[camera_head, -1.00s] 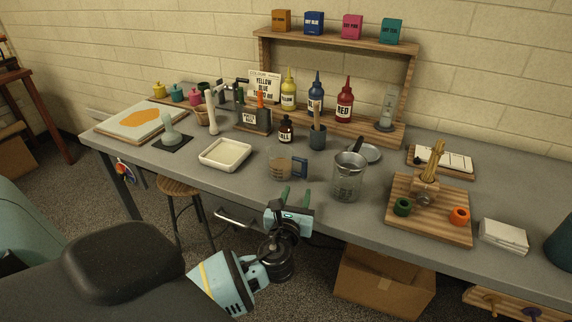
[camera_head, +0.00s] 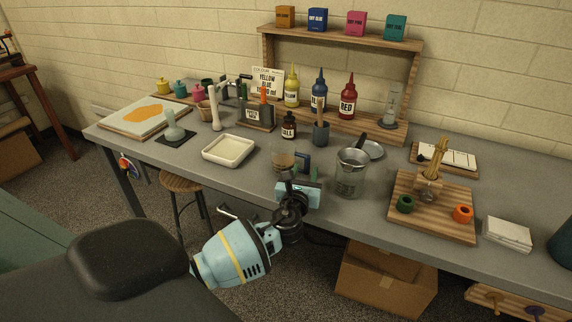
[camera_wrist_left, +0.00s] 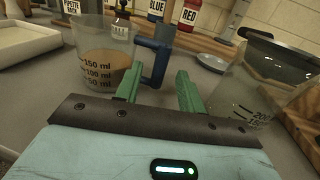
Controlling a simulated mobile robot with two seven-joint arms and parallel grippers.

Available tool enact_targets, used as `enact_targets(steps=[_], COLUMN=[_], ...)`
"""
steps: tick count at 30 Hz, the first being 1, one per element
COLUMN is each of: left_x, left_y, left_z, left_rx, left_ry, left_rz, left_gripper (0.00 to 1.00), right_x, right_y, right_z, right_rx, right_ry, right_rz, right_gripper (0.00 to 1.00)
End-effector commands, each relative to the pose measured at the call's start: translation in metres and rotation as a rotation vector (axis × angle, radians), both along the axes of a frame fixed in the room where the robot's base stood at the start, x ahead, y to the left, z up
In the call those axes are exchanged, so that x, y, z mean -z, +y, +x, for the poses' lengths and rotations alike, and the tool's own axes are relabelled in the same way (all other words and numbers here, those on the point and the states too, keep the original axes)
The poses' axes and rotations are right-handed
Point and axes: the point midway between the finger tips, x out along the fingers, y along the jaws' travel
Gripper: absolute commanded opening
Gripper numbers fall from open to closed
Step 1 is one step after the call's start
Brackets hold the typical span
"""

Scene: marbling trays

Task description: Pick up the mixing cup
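The mixing cup (camera_head: 281,161) is a clear graduated cup with a brown liquid and a blue handle, upright on the grey table. In the left wrist view the cup (camera_wrist_left: 100,58) stands at the left, and its handle (camera_wrist_left: 160,62) shows ahead of the gap between my green fingers. My left gripper (camera_wrist_left: 157,90) is open and empty, just in front of the handle; contact cannot be seen. In the head view the left gripper (camera_head: 300,177) partly hides the cup. My right gripper is not in view.
A larger clear beaker (camera_head: 350,180) stands close on the right of the gripper, also in the wrist view (camera_wrist_left: 255,95). A white tray (camera_head: 229,150) lies to the left. Behind are a dark bottle (camera_head: 289,127) and a dark holder (camera_head: 321,134). A wooden board (camera_head: 430,222) lies farther right.

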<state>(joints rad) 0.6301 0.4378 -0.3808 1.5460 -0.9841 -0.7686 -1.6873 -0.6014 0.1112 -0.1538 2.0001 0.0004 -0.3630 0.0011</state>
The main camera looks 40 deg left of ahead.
Motion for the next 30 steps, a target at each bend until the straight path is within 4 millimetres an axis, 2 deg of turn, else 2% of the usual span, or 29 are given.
enact_targets(steps=[3,7,17,26,30], left_x=[0.002,0.002,0.000,0.000,0.000], left_y=[0.008,0.014,0.017,0.017,0.017], left_z=[0.018,0.031,0.036,0.036,0.036], left_rx=[-0.002,-0.001,0.000,0.000,0.000], left_ry=[0.001,0.002,0.001,0.001,0.001], left_rz=[0.000,0.000,0.000,0.000,0.000], left_gripper=[0.39,0.39,0.39,0.00,0.00], right_x=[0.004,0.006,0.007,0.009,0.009], right_y=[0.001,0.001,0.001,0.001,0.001], right_z=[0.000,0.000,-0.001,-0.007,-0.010], right_rx=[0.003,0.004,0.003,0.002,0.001], right_ry=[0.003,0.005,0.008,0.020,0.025], right_rz=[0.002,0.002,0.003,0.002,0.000], right_gripper=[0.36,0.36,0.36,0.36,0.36])
